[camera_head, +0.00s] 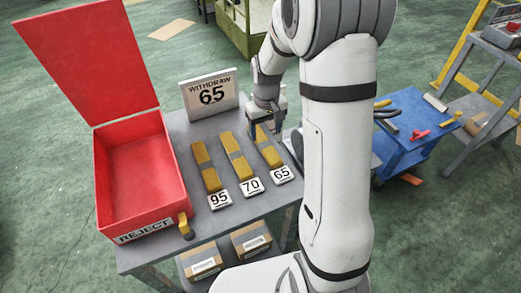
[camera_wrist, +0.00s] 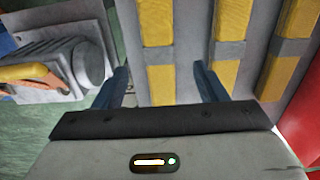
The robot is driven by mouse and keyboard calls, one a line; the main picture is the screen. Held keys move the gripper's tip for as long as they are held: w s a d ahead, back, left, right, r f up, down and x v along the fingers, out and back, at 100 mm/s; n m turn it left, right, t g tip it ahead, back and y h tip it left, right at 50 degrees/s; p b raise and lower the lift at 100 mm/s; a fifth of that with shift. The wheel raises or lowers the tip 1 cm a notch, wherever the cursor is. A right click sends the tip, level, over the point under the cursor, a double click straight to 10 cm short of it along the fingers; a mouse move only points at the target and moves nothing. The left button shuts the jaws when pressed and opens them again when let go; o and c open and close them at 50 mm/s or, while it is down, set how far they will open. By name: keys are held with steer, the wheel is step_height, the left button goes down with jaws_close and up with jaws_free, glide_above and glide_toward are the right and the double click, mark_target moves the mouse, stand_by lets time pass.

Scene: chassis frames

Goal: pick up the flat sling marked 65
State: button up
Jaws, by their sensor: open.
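The flat sling marked 65 (camera_head: 270,153) is a yellow folded strip with a grey band, lying on the grey table (camera_head: 225,205) behind its white 65 label (camera_head: 282,174). My gripper (camera_head: 266,124) is over its far end, which is partly hidden. In the wrist view my gripper (camera_wrist: 163,80) is open, one blue finger on each side of that sling (camera_wrist: 157,50), with nothing held. The height gap cannot be judged. A sign (camera_head: 210,93) reads WITHDRAW 65.
Similar slings marked 70 (camera_head: 236,155) and 95 (camera_head: 206,167) lie to the left. An open red REJECT box (camera_head: 143,187) stands at the table's left. Two cardboard boxes (camera_head: 225,252) sit below. A blue cart (camera_head: 405,140) stands to the right.

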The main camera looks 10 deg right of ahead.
mark_target(266, 146)
steer(key=f, duration=0.3)
steer(key=f+p, duration=0.1)
steer(key=f, duration=0.3)
steer(key=shift+s+d+f, duration=0.1)
steer(key=shift+s+f, duration=0.05)
steer(key=shift+s, duration=0.05)
steer(key=c, duration=1.3)
